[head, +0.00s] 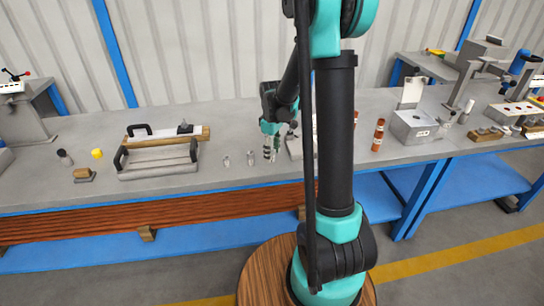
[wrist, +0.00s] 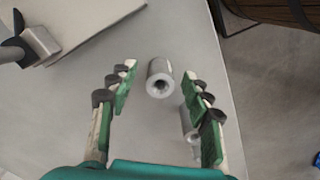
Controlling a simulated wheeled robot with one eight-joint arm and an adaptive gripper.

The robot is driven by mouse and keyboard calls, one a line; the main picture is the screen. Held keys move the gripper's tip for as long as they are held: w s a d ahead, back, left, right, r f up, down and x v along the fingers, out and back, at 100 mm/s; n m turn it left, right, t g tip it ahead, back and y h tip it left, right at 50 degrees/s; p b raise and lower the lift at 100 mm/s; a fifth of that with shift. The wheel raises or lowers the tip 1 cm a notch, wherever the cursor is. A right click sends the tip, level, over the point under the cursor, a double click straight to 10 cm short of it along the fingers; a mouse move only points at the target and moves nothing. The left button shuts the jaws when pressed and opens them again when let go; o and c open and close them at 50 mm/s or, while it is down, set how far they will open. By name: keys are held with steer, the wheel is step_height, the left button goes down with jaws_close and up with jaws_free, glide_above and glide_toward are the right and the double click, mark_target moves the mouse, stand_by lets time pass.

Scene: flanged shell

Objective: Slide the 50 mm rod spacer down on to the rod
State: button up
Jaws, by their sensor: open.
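A short grey metal cylinder with a hole in its end (wrist: 160,78), seemingly a rod spacer, stands between the fingertips of my gripper (wrist: 158,86) in the wrist view. The fingers are open, with visible gaps on both sides of it. A second, similar grey cylinder (wrist: 193,142) is partly hidden behind the right finger. In the head view my gripper (head: 270,150) points down at the bench near two small grey cylinders (head: 226,161) (head: 250,158). I cannot tell their lengths. At the wrist view's upper left, a grey shaft (wrist: 10,54) meets a pale block; I cannot tell whether it is the rod.
A grey tray with black handles (head: 158,173) lies left on the bench (head: 215,185). A yellow cup (head: 97,154) and a dark cylinder (head: 64,157) stand farther left. Reddish-brown cylinders (head: 378,136) and a grey box (head: 414,127) stand right. My arm hides part of the bench.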

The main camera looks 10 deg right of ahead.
steer(key=shift+c, duration=0.5)
jaws_close()
